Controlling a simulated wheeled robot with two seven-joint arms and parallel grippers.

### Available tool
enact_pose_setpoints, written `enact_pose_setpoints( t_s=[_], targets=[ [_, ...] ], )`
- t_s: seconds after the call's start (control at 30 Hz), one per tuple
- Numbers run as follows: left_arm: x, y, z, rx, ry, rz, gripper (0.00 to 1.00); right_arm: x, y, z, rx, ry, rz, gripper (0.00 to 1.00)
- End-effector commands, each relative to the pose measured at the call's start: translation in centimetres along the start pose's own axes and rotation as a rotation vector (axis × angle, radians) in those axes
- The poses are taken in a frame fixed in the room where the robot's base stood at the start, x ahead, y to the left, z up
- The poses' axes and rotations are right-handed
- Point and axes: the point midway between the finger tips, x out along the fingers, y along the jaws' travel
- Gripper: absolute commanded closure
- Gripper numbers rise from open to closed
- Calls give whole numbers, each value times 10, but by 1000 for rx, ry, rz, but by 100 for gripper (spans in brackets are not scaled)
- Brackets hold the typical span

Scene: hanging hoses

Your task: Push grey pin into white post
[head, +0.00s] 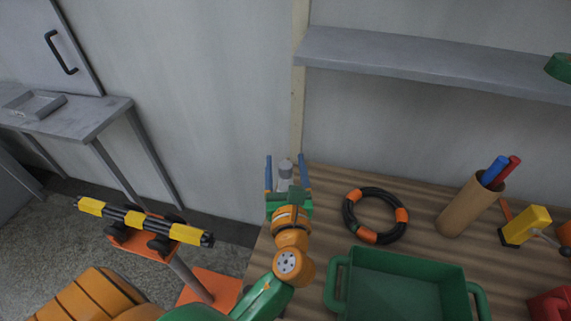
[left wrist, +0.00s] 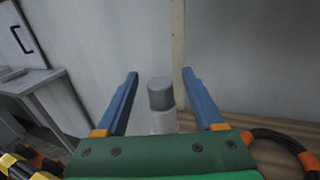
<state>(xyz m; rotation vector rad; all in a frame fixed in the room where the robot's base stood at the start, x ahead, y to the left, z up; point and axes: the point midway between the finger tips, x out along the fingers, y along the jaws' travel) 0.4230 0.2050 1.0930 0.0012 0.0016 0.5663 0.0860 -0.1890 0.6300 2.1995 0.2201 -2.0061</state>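The grey pin (head: 285,164) stands upright on top of the white post (head: 284,184) at the far left corner of the wooden table. In the left wrist view, the grey pin (left wrist: 160,93) shows as a wide cap above the white post (left wrist: 162,122). How deep it sits is hidden. My left gripper (head: 286,165) is open, its two blue fingers one on each side of the pin and post, with gaps on both sides in the left wrist view (left wrist: 160,76). It holds nothing. My right gripper is not in view.
A black and orange hose ring (head: 375,216) lies right of my left gripper, with a green crate (head: 408,255) in front. A pen holder (head: 469,205) and yellow block (head: 526,226) stand further right. A grey shelf (head: 430,64) is above. A striped bar (head: 145,222) rests at left.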

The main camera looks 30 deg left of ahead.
Motion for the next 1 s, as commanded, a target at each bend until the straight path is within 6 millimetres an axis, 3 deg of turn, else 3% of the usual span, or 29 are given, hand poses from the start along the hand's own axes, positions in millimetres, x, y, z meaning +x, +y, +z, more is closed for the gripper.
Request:
enact_pose_setpoints(
  t_s=[0.17,0.5,1.0],
  targets=[
    [-4,0,-2,0,1,-1,30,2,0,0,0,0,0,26],
    [-66,0,-3,0,2,-2,30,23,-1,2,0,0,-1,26],
    [-71,0,0,0,0,0,30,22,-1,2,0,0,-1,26]
  ],
)
